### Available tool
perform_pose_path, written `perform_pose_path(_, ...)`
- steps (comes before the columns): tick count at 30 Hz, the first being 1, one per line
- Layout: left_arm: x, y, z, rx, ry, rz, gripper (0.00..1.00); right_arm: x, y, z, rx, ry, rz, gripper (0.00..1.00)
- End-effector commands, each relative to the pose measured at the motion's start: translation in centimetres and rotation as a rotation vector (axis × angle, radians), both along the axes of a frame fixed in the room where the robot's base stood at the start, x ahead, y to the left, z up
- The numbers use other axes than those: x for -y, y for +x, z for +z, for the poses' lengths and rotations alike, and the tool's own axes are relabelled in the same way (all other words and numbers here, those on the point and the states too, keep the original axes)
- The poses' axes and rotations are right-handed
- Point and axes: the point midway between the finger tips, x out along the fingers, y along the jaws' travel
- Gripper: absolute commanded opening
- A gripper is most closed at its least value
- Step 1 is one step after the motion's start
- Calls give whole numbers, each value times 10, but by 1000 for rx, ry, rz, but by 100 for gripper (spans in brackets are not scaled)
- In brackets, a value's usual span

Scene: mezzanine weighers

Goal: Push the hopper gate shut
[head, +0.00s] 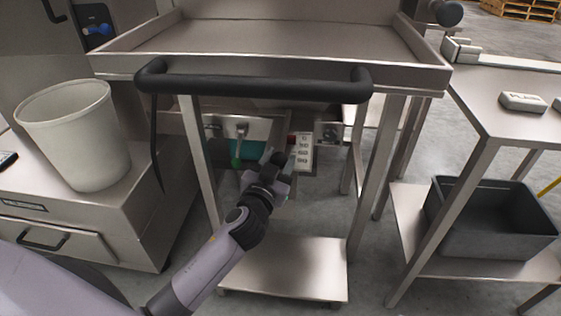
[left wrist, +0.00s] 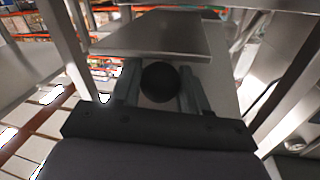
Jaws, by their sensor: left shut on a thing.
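My left gripper (head: 274,170) reaches under the cart's tray in the head view, in front of a metal unit with a teal part (head: 250,149). In the left wrist view its two fingers (left wrist: 158,88) are closed on either side of a round black knob (left wrist: 160,82). A flat metal plate (left wrist: 150,36) lies beyond the knob; I cannot tell whether it is the hopper gate. The knob is hidden or too small to make out at the gripper in the head view. My right gripper is not in view.
A metal tray cart with a black handle bar (head: 255,86) stands over my left forearm, its legs on both sides. A pale bin (head: 70,135) stands on a cabinet at left. A dark crate (head: 495,222) sits on a lower shelf at right.

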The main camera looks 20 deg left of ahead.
Motion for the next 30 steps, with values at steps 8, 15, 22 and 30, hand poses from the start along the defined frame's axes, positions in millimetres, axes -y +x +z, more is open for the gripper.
perform_pose_path(8,2,0,-1,-2,-3,-4,68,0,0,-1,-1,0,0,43)
perform_pose_path(15,1,-3,0,0,-4,-2,68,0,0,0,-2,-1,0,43)
perform_pose_path(22,4,-29,0,-2,-5,-3,68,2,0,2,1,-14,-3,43)
perform_pose_path(30,7,-61,-1,-2,-5,-3,68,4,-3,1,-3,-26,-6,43)
